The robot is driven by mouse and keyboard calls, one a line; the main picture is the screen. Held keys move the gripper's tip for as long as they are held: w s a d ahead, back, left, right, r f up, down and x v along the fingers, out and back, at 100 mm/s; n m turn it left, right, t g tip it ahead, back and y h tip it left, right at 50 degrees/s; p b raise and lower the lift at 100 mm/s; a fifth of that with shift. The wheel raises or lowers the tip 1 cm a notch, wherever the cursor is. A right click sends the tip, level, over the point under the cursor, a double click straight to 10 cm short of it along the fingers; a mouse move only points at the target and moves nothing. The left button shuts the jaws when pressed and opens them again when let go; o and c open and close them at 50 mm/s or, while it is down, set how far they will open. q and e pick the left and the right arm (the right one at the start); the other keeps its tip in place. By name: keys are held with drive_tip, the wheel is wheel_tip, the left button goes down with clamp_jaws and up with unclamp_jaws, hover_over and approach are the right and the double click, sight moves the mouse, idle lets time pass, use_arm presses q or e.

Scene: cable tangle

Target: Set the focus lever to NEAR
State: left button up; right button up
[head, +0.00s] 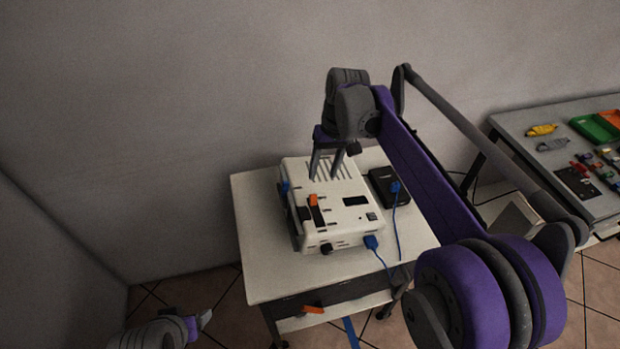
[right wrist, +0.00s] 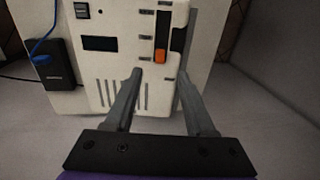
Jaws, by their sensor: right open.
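The focus lever is an orange tab (head: 313,200) in a dark slot on top of a white boxed device (head: 345,225). In the head view it sits at the slot's far end. In the right wrist view the orange tab (right wrist: 161,57) is at the slot's lower end; marks beside the slot are too small to read. My right gripper (head: 325,177) is open and empty above the device's vents. Its fingertips (right wrist: 160,73) appear on either side of the lever's line, just below it in the wrist view. My left gripper (head: 198,326) is low at bottom left, partly cut off.
The device stands on a white cart (head: 270,277). A black box (head: 388,188) with a blue plug is beside it, and a blue cable plug (head: 371,243) is at its front. A grey table (head: 515,125) with trays and small parts stands at right. The cart's left side is clear.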

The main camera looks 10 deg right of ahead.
sight(314, 196)
drive_tip(key=f, duration=0.3)
drive_tip(key=w+a+f, duration=0.1)
drive_tip(key=f, duration=0.3)
drive_tip(key=a+f, duration=0.1)
drive_tip(key=f, duration=0.2)
drive_tip(key=shift+w+f, duration=0.2)
clamp_jaws()
idle(1.2)
